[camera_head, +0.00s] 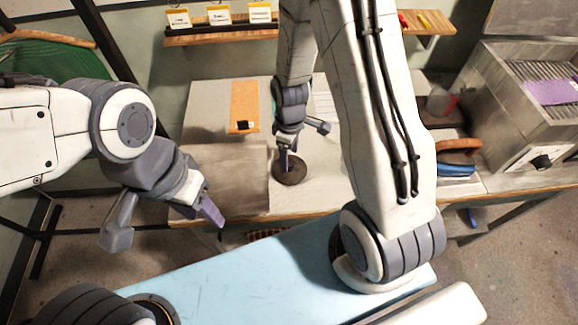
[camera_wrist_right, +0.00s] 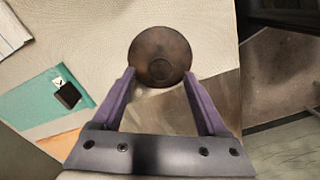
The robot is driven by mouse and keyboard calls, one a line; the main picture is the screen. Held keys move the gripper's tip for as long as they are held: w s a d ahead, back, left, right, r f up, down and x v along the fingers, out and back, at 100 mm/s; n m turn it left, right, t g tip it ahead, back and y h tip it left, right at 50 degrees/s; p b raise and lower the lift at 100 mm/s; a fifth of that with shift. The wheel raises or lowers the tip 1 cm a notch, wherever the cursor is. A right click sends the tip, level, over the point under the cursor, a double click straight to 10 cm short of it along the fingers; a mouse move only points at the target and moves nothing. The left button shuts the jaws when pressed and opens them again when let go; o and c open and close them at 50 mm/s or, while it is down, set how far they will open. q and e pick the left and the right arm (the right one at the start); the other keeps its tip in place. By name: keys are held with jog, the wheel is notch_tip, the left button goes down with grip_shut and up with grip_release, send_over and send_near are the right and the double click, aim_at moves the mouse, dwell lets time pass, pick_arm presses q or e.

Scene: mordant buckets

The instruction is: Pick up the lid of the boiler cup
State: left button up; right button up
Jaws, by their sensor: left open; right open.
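A dark brown round lid (camera_head: 290,172) sits on the pale worktop in the head view. My right gripper (camera_head: 300,145) is over the lid, open and empty. In the right wrist view its purple fingers (camera_wrist_right: 160,78) spread to either side of the lid's near part, and contact is not visible. My left gripper (camera_head: 165,222) is open and empty, in front of the worktop's left front edge.
A brown board (camera_head: 244,103) with a small black item lies behind left of the lid. A grey metal unit with a grille (camera_head: 530,95) stands at the right. A wall shelf (camera_head: 222,33) holds labelled cards.

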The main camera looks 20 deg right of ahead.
jog(key=shift+f, duration=1.2)
grip_shut()
jog(key=shift+r, duration=0.1)
